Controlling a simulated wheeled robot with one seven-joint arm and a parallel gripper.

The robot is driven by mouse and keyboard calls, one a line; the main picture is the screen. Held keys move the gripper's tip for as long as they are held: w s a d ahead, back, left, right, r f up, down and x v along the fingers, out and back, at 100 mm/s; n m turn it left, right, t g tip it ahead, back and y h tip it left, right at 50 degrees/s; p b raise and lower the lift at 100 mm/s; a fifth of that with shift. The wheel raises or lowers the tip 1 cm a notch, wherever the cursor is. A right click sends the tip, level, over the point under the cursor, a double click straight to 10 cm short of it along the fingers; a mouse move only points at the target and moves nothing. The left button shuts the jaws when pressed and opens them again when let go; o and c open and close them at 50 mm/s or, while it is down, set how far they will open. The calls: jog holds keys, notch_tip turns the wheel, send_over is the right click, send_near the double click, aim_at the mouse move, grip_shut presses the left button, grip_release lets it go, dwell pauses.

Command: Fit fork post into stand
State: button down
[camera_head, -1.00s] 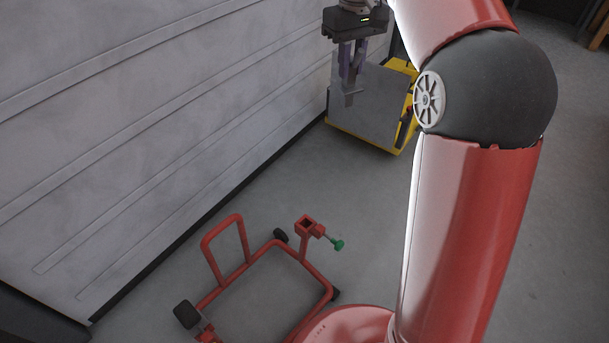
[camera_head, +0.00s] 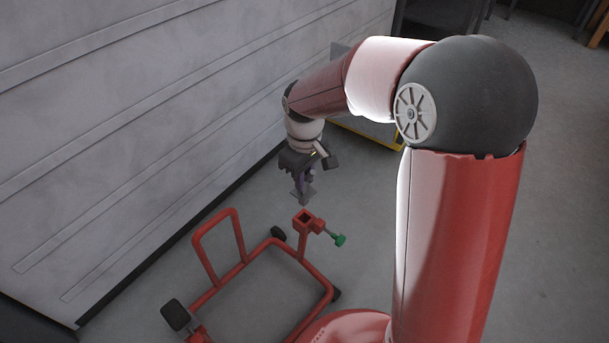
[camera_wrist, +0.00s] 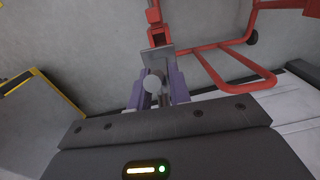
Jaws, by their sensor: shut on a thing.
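My gripper (camera_head: 304,192) is shut on a grey metal fork post (camera_head: 308,189), held just above the stand's socket in the head view. In the wrist view the fork post (camera_wrist: 155,84) shows between the purple fingers, with a round end facing the camera and a flat grey plate beyond. The red tubular stand (camera_head: 238,279) sits on the floor. Its square open socket (camera_head: 303,217) is on an upright, with a green-knobbed screw (camera_head: 339,239) at its side. The post and socket look apart in the head view; the plate partly covers the socket area in the wrist view.
A pale panelled wall (camera_head: 130,120) runs along the left, close to the stand. A yellow-edged grey cart (camera_head: 372,143) stands behind my arm. The stand has black wheels (camera_head: 175,314). Bare floor lies around the stand.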

aim_at(305, 192)
jog(key=shift+f+b, duration=1.9)
jog(key=shift+f, duration=1.05)
jog(key=shift+d, duration=0.1)
jog(key=shift+f+b, duration=1.35)
jog(key=shift+f, duration=0.8)
jog(key=c, duration=1.2)
grip_release()
notch_tip(305, 192, up, 8)
jog(key=shift+f+p, duration=0.1)
jog(key=shift+p, duration=0.85)
